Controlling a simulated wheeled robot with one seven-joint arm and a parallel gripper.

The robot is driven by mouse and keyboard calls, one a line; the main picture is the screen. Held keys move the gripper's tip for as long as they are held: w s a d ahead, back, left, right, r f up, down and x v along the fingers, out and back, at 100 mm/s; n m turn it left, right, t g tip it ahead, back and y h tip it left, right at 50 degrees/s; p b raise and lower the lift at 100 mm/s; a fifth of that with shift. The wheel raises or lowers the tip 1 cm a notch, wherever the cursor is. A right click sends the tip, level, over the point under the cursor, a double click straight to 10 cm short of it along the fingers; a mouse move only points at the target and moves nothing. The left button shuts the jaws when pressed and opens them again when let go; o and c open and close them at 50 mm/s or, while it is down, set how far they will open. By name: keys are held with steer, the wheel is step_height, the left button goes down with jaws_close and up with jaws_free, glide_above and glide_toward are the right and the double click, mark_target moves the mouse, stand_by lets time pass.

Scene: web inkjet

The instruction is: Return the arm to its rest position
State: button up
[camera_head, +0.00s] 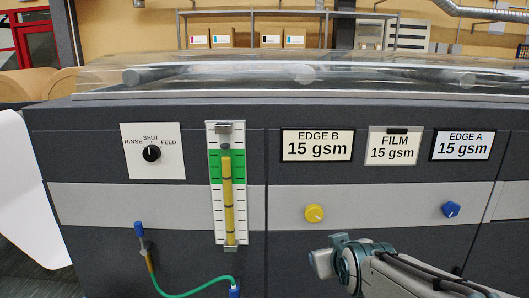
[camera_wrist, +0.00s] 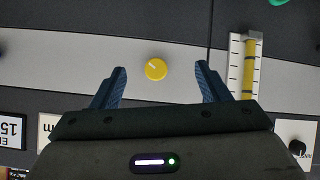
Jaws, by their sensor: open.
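My gripper (camera_wrist: 161,66) is open and empty in the wrist view, its two dark blue fingers spread apart. The yellow knob (camera_wrist: 156,69) shows between the fingertips in that view, with nothing seen touching it. In the head view my arm (camera_head: 400,277) reaches in from the lower right. Its end is just below and right of the yellow knob (camera_head: 314,214), in front of the machine's dark lower panel. The fingers are not clearly seen in the head view.
The grey machine front (camera_head: 90,205) fills the view. It carries a rinse/shut/feed dial (camera_head: 152,153), a sight gauge (camera_head: 226,185), three gsm signs and a blue knob (camera_head: 451,209). A green hose (camera_head: 190,291) curves at the lower left. A white web (camera_head: 30,190) hangs at the left.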

steer(key=s+r+m+g+p, duration=0.1)
steer(key=s+r+g+p, duration=0.3)
steer(key=s+p, duration=0.3)
steer(key=s+r+m+g+p, duration=0.1)
steer(key=s+r+g+p, duration=0.3)
steer(key=s+p, duration=0.3)
steer(key=shift+s+r+m, duration=0.3)
steer(key=shift+s+r, duration=0.5)
steer(key=shift+r, duration=0.05)
stand_by(0.9)
